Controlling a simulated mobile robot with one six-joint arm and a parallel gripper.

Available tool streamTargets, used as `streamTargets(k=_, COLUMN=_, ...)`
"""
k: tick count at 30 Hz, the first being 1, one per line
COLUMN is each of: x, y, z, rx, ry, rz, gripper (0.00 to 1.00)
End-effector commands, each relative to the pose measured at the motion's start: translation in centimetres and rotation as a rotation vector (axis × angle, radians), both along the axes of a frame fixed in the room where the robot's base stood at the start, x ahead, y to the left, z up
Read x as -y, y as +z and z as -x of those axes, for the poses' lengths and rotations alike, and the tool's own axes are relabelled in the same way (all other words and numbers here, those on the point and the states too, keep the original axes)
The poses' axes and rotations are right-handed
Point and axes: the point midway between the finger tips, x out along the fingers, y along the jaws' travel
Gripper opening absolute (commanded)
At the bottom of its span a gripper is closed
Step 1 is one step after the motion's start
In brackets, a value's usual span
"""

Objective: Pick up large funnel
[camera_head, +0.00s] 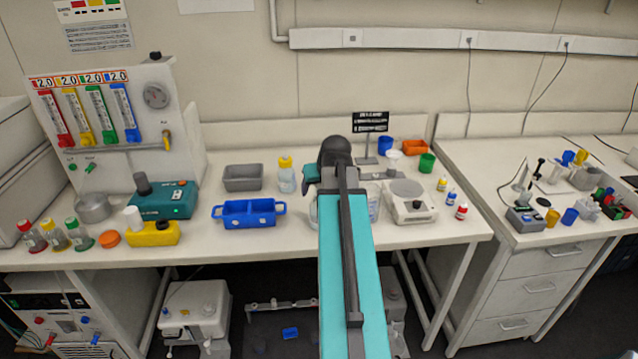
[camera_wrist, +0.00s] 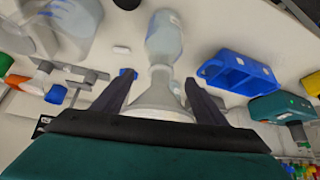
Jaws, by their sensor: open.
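The large funnel (camera_wrist: 160,97) shows in the wrist view as a grey, translucent cone. Its wide rim is toward my gripper and its narrow end points away. My gripper (camera_wrist: 159,78) is open, with one dark finger on each side of the funnel. I cannot tell whether either finger touches it. A clear bluish bottle-shaped vessel (camera_wrist: 164,38) is in line with the funnel's narrow end; I cannot tell whether they touch. In the head view my arm hides the funnel and the fingers.
A blue two-compartment tray (camera_head: 248,213) lies left of my arm; it also shows in the wrist view (camera_wrist: 237,72). A yellow-capped bottle (camera_head: 287,175) and a grey tray (camera_head: 243,177) stand behind it. A white balance (camera_head: 408,205) is to the right. Clear glassware beside my arm is partly hidden.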

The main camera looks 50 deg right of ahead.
Motion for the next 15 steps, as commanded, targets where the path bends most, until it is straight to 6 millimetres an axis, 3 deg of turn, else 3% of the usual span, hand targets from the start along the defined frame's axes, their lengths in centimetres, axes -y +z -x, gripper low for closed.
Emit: streamTargets(k=15, x=0.25, y=-0.76, z=-0.37, rx=0.000, ry=0.000, rz=0.000, gripper=0.66)
